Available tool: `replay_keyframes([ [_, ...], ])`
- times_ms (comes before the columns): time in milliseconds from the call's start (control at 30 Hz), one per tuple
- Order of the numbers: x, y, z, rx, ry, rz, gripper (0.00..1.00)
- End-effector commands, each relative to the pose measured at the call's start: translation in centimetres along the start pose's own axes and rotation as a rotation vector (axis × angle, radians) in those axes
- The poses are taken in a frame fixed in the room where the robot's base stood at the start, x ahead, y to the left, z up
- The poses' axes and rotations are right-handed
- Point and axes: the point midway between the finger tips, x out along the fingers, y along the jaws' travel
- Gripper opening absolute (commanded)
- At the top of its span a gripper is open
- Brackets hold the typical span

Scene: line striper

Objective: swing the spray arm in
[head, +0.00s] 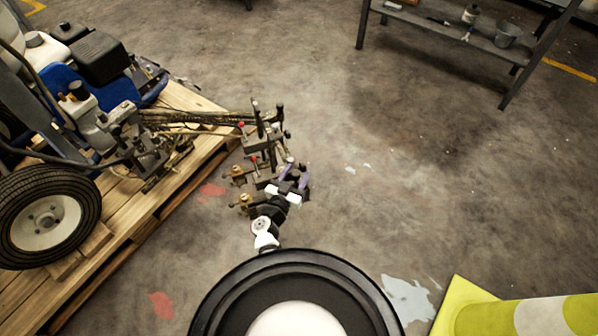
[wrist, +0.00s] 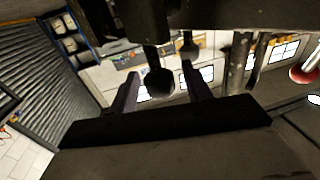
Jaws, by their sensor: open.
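The spray arm (head: 190,118) sticks out to the right from the line striper (head: 95,85), past the pallet's edge. Its outer end carries a dark bracket assembly (head: 262,140) with upright rods, red knobs and brass-coloured spray parts (head: 240,177). My gripper (head: 292,180) is at the near right side of this assembly. In the wrist view my gripper's two fingers (wrist: 160,74) stand apart, and a dark rounded knob on a stem (wrist: 159,82) shows between them. I cannot tell whether the fingers touch it. A red ball knob (wrist: 306,70) shows at the right.
The striper stands on a wooden pallet (head: 160,200) at the left, its black tyre (head: 47,215) nearest me. A metal bench (head: 460,38) stands at the back right. A yellow-and-white object (head: 520,315) lies at the front right. The floor between is clear.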

Motion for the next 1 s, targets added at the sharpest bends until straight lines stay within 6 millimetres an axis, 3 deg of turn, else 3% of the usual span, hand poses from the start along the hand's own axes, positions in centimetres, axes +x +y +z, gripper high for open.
replay_keyframes([
  [267,0.0,-0.05,-0.02,0.0,0.0,0.0,0.49],
  [667,-0.01,-0.04,0.0,0.0,0.0,0.0,0.0],
  [1000,0.84,-0.18,0.0,0.0,0.001,-0.014,0.0],
])
